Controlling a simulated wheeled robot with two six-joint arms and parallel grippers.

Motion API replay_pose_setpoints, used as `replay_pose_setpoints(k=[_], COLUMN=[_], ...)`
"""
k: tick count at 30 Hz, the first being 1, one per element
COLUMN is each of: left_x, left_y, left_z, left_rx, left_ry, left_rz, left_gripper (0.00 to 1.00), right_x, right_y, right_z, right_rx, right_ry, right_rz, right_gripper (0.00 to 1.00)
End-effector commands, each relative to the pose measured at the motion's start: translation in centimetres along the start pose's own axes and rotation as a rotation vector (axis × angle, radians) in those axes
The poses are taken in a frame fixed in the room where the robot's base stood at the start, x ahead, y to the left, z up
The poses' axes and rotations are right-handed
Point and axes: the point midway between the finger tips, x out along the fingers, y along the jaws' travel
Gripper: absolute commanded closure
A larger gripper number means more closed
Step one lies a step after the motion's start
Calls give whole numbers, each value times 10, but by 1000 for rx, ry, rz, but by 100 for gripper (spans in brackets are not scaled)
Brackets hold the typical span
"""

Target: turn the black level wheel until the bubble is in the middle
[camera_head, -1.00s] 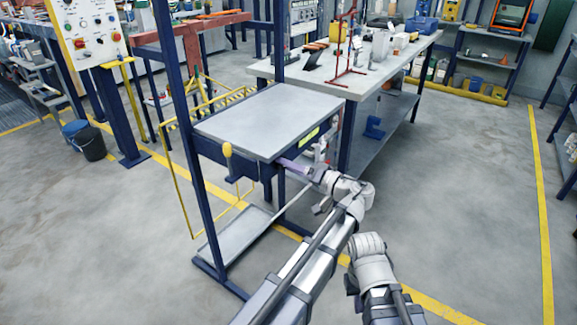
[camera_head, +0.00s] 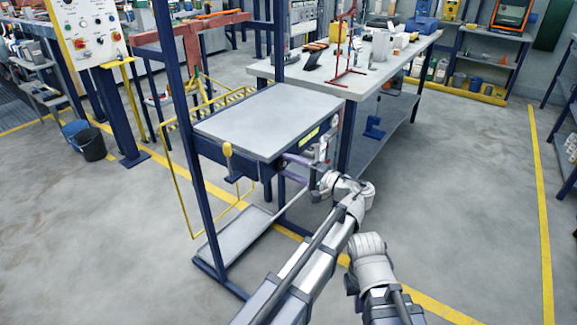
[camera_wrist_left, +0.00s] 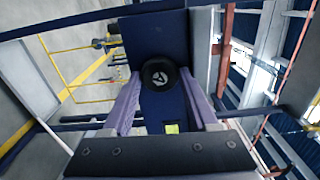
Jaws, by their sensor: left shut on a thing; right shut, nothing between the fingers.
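The black level wheel (camera_wrist_left: 160,75) faces the left wrist camera on a dark blue panel, with a pale arrow-like mark on its face. My left gripper (camera_head: 286,166) has its purple fingers on both sides of the wheel and is shut on it. In the head view the wheel is hidden under the grey-topped stand (camera_head: 270,118). A yellow-green patch (camera_wrist_left: 172,128), perhaps the level vial, shows below the wheel in the wrist view; no bubble can be made out. A yellow-green strip (camera_head: 308,137) is on the stand's side. My right gripper is out of view; only its arm shows.
Blue posts (camera_head: 182,130) and a lower shelf (camera_head: 235,236) belong to the stand's frame. A yellow-knobbed lever (camera_head: 227,150) is at its front. A workbench (camera_head: 425,45) stands behind at the right. The floor on the right is open.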

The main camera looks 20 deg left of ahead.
Motion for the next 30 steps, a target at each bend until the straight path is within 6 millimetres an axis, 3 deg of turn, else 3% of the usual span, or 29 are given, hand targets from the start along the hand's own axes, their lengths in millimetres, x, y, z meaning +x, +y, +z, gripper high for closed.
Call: replay_pose_setpoints(k=[20, 21, 24, 30], left_x=[0, 0, 0, 0], left_y=[1, 1, 0, 0], left_z=[0, 0, 0, 0], left_rx=[56, 56, 56, 55], left_ry=[1, 1, 1, 0], left_rz=[2, 2, 1, 1], left_gripper=[96, 37, 28, 28], right_x=[0, 0, 0, 0], right_y=[0, 0, 0, 0], right_z=[0, 0, 0, 0], right_rx=[0, 0, 0, 0], right_ry=[0, 0, 0, 0], right_rz=[0, 0, 0, 0], right_gripper=[100, 100, 100, 100])
